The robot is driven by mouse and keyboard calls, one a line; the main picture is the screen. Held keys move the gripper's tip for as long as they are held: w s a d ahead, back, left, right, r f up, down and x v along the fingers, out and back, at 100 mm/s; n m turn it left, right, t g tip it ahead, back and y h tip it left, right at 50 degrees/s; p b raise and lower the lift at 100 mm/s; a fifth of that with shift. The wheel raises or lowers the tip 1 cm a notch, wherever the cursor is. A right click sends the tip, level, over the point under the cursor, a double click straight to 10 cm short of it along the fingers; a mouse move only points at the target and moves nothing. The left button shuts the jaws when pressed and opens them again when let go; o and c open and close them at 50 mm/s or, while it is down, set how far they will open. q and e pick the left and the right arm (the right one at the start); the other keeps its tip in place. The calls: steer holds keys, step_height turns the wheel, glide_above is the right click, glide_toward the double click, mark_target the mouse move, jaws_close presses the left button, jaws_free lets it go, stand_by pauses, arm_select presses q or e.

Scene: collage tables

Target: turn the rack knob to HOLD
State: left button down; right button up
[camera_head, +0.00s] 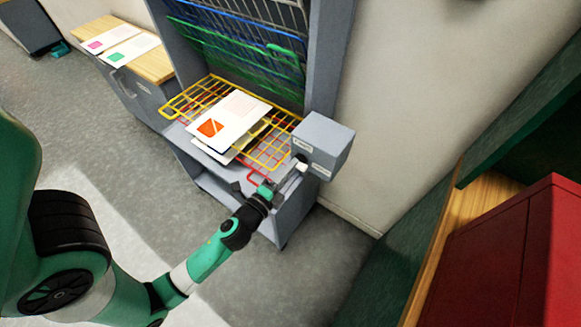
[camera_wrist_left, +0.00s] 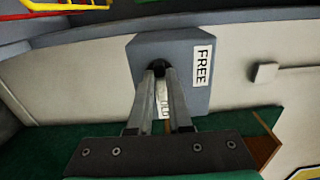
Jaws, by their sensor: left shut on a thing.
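The rack (camera_head: 335,55) has a grey box (camera_head: 330,138) on its right side, which also shows in the wrist view (camera_wrist_left: 185,95). A FREE label (camera_wrist_left: 203,66) is readable on the box. A second white label (camera_wrist_left: 164,108) is partly hidden between my fingers, with only its last letters showing. My left gripper (camera_head: 297,168) reaches the box front. In the wrist view its two fingers (camera_wrist_left: 160,72) converge on the knob and are shut on it. The fingers hide most of the knob, so I cannot tell which way it points.
Yellow wire shelf (camera_head: 178,104) is pulled out, bearing printed sheets (camera_head: 232,115). Blue and green shelves are tilted up above it. A wooden-topped cabinet (camera_head: 150,68) with sheets stands left. A red cabinet (camera_head: 510,260) stands at the right. Open floor lies before the rack.

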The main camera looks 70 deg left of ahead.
arm_select(q)
steer(key=c, duration=0.8)
jaws_free()
steer(key=shift+c, duration=0.2)
steer(key=b+v, duration=0.5)
steer(key=v, duration=0.6)
steer(key=shift+s+b, duration=0.3)
steer(key=shift+s, duration=0.05)
steer(key=shift+d+r, duration=0.1)
steer(key=shift+d, duration=0.05)
